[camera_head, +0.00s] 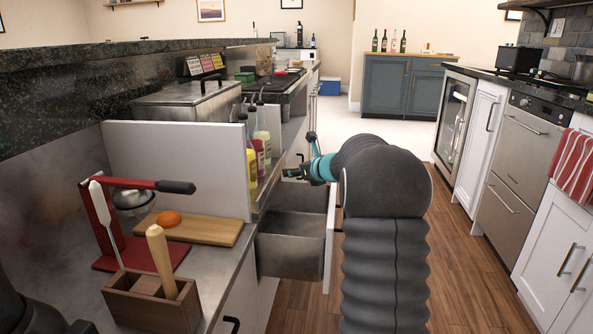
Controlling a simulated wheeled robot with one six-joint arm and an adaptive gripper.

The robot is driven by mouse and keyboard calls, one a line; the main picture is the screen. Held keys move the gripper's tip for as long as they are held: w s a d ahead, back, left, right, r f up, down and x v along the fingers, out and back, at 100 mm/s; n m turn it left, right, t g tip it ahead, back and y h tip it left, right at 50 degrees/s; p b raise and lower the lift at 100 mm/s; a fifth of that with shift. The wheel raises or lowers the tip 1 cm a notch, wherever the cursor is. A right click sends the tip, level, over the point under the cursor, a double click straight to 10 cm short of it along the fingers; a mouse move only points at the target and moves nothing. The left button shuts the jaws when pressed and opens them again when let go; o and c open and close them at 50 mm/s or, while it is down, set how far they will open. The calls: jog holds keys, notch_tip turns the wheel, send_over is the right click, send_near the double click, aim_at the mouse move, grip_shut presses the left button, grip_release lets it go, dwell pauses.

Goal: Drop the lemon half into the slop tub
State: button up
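A small rounded orange-coloured fruit piece (168,219) lies on a wooden cutting board (212,232) on the steel counter at the left. I cannot tell whether it is the lemon half; no plainly yellow lemon half shows. A grey metal tub (290,258), likely the slop tub, sits in a pulled-out drawer below the counter edge. My gripper (298,166), teal and black, is above the far end of the tub, near the bottles. It is small and partly hidden by my arm, so I cannot see whether it holds anything.
A red press (103,216) with a dark handle and a wooden holder (150,303) with tools stand near the board. A white panel (178,168) rises behind it. Squeeze bottles (262,140) line the counter edge. The wooden floor (455,265) at right is clear.

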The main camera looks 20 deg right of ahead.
jog(key=shift+f, duration=0.15)
jog(key=o, duration=1.1)
jog(key=v, duration=1.2)
